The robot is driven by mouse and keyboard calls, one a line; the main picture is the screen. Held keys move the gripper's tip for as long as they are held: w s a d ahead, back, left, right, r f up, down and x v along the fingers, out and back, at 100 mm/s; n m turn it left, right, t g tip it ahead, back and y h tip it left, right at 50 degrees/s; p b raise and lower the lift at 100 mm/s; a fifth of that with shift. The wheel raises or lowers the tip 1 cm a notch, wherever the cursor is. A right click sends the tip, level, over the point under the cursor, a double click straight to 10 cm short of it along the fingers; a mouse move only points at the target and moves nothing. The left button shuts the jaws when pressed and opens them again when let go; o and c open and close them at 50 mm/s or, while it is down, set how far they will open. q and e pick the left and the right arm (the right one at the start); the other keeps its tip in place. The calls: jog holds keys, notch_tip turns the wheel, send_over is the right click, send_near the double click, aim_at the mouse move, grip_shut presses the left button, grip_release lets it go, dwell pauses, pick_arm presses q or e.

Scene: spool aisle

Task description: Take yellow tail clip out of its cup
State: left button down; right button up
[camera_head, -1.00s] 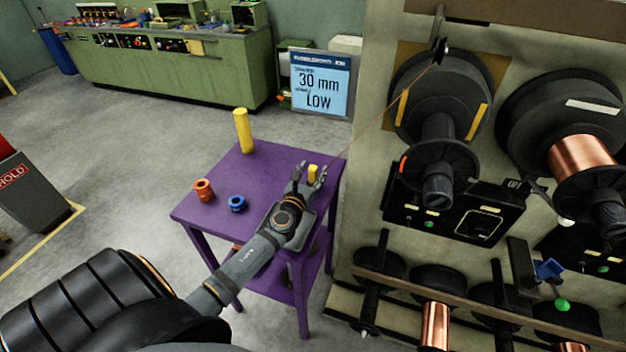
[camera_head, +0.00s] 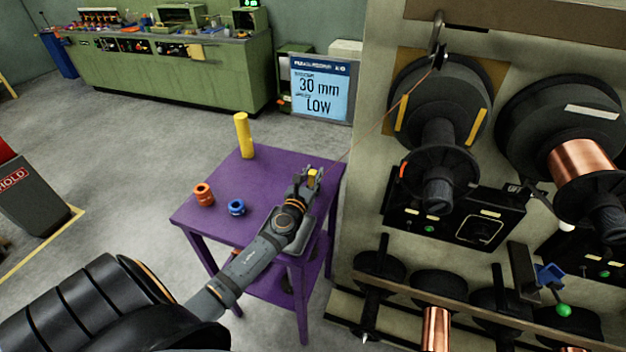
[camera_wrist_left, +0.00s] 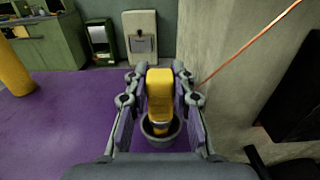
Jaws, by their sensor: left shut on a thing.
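The yellow tail clip (camera_wrist_left: 160,98) stands upright in its small grey cup (camera_wrist_left: 176,136) in the left wrist view. In the head view only the top of the clip (camera_head: 313,174) shows, near the right corner of the purple table. My left gripper (camera_head: 311,178) is shut on the clip. In the left wrist view its fingers (camera_wrist_left: 159,95) press on both sides of it. The clip's lower end is still inside the cup. In the head view the cup is hidden behind the gripper. My right gripper is not in view.
The purple table (camera_head: 270,172) also holds a tall yellow cylinder (camera_head: 243,135), an orange spool (camera_head: 203,194) and a blue spool (camera_head: 236,207). A rack with large reels (camera_head: 440,105) stands close on the right. A thin copper wire (camera_wrist_left: 245,47) runs up past the gripper's right side.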

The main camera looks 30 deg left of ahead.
pick_arm(q)
notch_tip(320, 180, up, 28)
jog(key=p, duration=1)
jog(key=shift+p, duration=0.3)
